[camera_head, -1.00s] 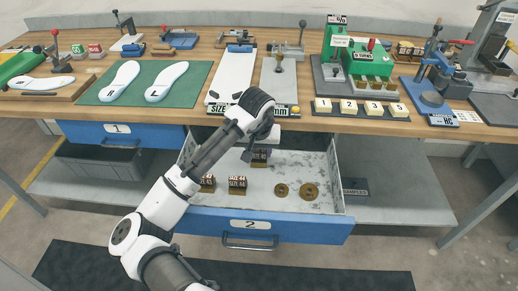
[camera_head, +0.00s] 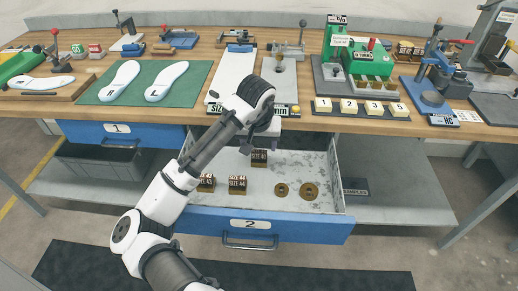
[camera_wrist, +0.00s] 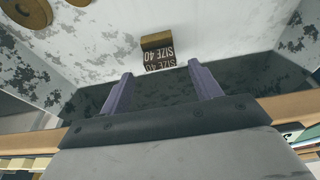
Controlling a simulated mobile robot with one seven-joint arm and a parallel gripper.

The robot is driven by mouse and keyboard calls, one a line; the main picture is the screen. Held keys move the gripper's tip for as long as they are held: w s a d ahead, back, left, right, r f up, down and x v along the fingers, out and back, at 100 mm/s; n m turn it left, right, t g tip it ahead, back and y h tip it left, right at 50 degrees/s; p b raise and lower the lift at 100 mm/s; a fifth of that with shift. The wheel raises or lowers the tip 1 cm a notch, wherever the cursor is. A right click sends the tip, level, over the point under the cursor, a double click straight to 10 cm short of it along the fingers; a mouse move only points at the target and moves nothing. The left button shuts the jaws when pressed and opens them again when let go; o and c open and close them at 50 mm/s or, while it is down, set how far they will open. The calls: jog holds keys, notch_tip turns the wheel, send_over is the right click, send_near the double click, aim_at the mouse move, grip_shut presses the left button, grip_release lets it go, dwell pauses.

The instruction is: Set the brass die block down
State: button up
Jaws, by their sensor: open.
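The brass die block marked SIZE 40 (camera_head: 259,158) stands on the floor of the open drawer 2 (camera_head: 337,180), toward its back. In the wrist view the block (camera_wrist: 157,41) lies beyond the fingertips, apart from them, with its label facing the camera. My gripper (camera_wrist: 164,82) is open and empty, its two purple fingers spread wider than the block. In the head view my wrist hides most of the gripper, which is above the back of the drawer.
Two more brass blocks, one marked SIZE 44 (camera_head: 237,185) and one beside it (camera_head: 206,183), stand nearer the drawer front. Two brass discs (camera_head: 309,190) (camera_head: 281,189) lie to the right. The bench edge (camera_head: 400,124) overhangs the drawer's back.

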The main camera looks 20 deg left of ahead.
jog(key=v, duration=0.8)
jog(key=shift+s+r, duration=0.2)
jog(key=shift+r, duration=0.2)
